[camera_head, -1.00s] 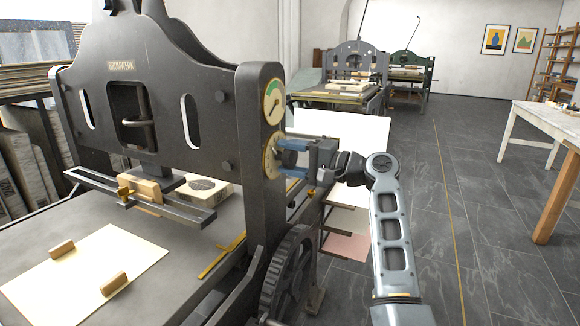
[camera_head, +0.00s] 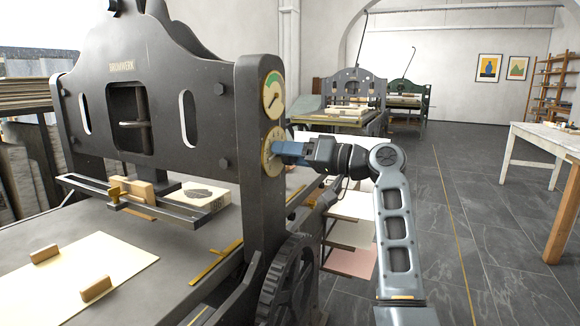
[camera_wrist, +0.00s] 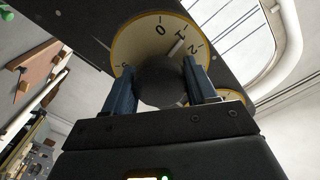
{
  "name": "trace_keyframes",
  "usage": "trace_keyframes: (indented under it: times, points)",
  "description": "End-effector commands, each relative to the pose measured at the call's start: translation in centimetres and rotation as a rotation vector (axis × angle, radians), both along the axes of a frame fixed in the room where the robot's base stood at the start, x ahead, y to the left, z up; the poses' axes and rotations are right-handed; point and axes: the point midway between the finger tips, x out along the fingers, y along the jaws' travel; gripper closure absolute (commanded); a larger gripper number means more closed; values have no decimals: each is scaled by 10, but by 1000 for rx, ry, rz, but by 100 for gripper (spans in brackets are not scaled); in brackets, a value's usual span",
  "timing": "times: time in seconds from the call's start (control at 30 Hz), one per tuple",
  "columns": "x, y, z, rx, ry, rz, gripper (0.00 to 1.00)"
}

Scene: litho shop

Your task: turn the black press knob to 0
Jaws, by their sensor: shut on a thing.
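The black press knob (camera_wrist: 160,82) sits at the centre of a cream dial with a yellow rim (camera_wrist: 127,45). The same dial (camera_head: 269,170) is on the press's right upright in the head view. My gripper (camera_wrist: 160,85) is shut on the knob, one blue finger on each side of it. The numerals 0, 1 and 2 show above the knob in the wrist view. A pale mark shows by the 1; I cannot tell for sure that it is the knob's pointer. In the head view my gripper (camera_head: 282,152) hides most of the knob.
A green and white gauge (camera_head: 273,94) is just above the dial. The dark press frame (camera_head: 255,205) and a large gear wheel (camera_head: 290,285) stand close below. A shelf rack with paper (camera_head: 350,232) is behind my arm.

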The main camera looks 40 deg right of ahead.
Motion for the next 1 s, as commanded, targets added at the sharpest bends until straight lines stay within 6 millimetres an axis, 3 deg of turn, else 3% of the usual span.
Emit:
trace_keyframes:
  times: [0.03,0.5,1.0]
  points:
    - [0,0,-7,-42,-11,1,74]
    - [0,0,-6,-411,-145,1,74]
    - [0,0,-3,-570,-202,3,74]
